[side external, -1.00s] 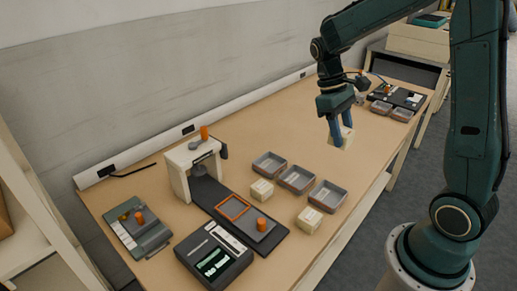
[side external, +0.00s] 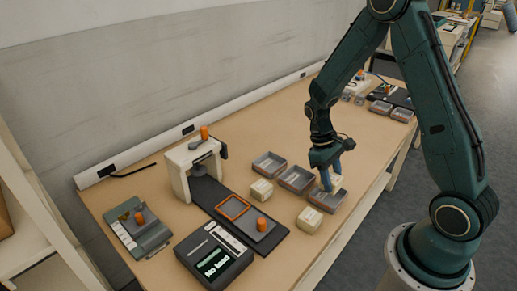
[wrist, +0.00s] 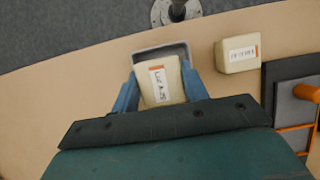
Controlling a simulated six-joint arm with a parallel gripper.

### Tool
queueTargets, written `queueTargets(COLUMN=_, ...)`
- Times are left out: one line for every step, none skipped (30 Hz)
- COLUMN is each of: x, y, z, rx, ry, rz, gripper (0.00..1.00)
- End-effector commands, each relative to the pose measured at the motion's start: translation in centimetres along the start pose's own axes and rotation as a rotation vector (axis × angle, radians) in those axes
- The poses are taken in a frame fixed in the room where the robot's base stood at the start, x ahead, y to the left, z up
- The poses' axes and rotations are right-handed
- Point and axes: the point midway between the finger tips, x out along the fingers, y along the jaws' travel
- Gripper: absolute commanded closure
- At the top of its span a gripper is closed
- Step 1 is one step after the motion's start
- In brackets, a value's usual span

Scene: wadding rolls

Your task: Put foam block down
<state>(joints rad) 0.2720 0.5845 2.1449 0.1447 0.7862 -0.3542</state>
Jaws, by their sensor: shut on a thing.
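My gripper (side external: 331,184) is shut on a cream foam block (side external: 336,182), at the nearest of three grey trays (side external: 343,207). In the wrist view the block (wrist: 161,83) sits between the blue fingers of my gripper (wrist: 160,92), its label facing the camera. The tray's rim (wrist: 160,50) shows beyond the block. The block overlaps the tray opening; I cannot tell whether its underside touches the tray floor.
Two other foam blocks stand on the table, one (side external: 310,219) near this tray and one (side external: 262,190) farther left. Two trays (side external: 297,180) (side external: 269,165) look empty. A press (side external: 190,168), a dark display unit (side external: 214,258) and a small scale-like device (side external: 139,228) occupy the left.

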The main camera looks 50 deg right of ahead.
Motion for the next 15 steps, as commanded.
queueTargets(x=0.3, y=0.0, z=-0.1, rx=0.000, ry=-0.001, rz=0.000, gripper=0.80)
queueTargets(x=0.5, y=0.0, z=-0.1, rx=0.000, ry=-0.001, rz=0.000, gripper=0.80)
queueTargets(x=0.6, y=0.0, z=-0.2, rx=0.000, ry=-0.001, rz=0.000, gripper=0.80)
queueTargets(x=0.6, y=0.0, z=-0.2, rx=0.001, ry=-0.001, rz=0.000, gripper=0.80)
queueTargets(x=0.6, y=0.0, z=-0.2, rx=0.001, ry=-0.001, rz=0.000, gripper=0.80)
queueTargets(x=0.6, y=0.0, z=-0.2, rx=0.001, ry=0.000, rz=0.000, gripper=0.80)
queueTargets(x=0.6, y=0.0, z=-0.2, rx=0.001, ry=0.000, rz=0.000, gripper=0.80)
queueTargets(x=0.6, y=0.0, z=-0.2, rx=0.001, ry=0.000, rz=0.000, gripper=0.80)
queueTargets(x=0.7, y=0.0, z=-0.2, rx=0.000, ry=-0.001, rz=0.000, gripper=0.80)
queueTargets(x=0.7, y=0.0, z=-0.3, rx=0.000, ry=-0.001, rz=-0.001, gripper=0.80)
queueTargets(x=0.9, y=0.0, z=-0.3, rx=0.000, ry=-0.001, rz=-0.001, gripper=0.80)
queueTargets(x=1.1, y=0.0, z=-0.4, rx=0.000, ry=-0.001, rz=-0.001, gripper=0.80)
queueTargets(x=1.3, y=0.0, z=-0.5, rx=0.000, ry=-0.001, rz=-0.001, gripper=0.80)
queueTargets(x=1.6, y=0.0, z=-0.6, rx=0.001, ry=-0.002, rz=-0.001, gripper=0.80)
queueTargets(x=1.9, y=0.0, z=-0.7, rx=0.001, ry=-0.003, rz=-0.001, gripper=0.80)
